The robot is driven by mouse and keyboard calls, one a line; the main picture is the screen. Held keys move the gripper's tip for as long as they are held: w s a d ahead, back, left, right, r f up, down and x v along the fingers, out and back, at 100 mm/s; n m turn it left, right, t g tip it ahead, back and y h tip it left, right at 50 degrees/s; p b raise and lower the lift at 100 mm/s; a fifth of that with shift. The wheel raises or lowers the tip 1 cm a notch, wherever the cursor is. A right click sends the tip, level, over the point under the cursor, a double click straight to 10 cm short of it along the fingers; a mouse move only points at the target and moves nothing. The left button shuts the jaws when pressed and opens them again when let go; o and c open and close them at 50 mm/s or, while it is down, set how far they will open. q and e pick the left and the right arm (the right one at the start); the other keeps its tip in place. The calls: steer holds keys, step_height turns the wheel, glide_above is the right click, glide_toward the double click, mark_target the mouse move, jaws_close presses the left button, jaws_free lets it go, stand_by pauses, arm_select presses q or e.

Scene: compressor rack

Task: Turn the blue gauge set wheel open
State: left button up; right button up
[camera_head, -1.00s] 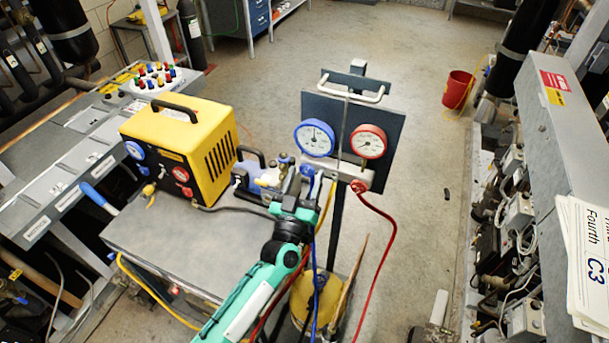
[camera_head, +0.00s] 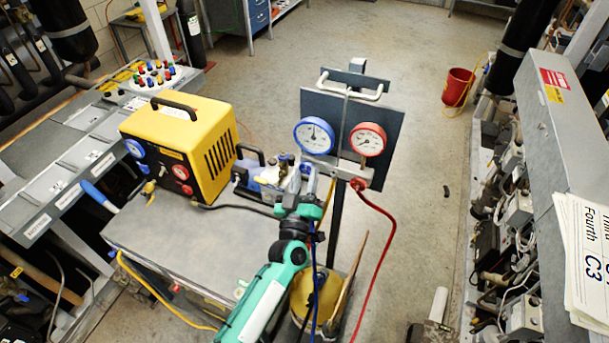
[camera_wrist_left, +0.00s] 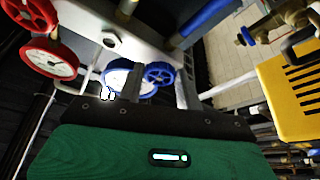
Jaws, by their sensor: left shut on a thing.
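The gauge set has a blue-rimmed gauge (camera_head: 314,136) and a red-rimmed gauge (camera_head: 367,139) on a dark upright plate. In the left wrist view, the blue wheel (camera_wrist_left: 159,74) sits between the fingers of my left gripper (camera_wrist_left: 158,86), in front of the blue gauge (camera_wrist_left: 120,72). The gripper is shut on this wheel. In the head view, my left gripper (camera_head: 303,186) is at the left end of the grey manifold, below the blue gauge, and mostly hides the wheel. The red wheel (camera_head: 358,184) is at the right end. My right gripper is not in view.
A yellow machine (camera_head: 182,148) stands on the grey cart (camera_head: 190,240) to the left. A red hose (camera_head: 388,235) and a blue hose hang below the gauge set. A pipe rack (camera_head: 510,200) lines the right side.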

arm_select(q)
steer(key=o, duration=1)
steer(key=shift+s+a+f, duration=0.1)
steer(key=shift+s+f, duration=0.15)
steer(key=b+v, duration=0.5)
steer(key=v, duration=0.8)
steer(key=shift+s+r, duration=0.15)
steer(key=shift+s, duration=0.05)
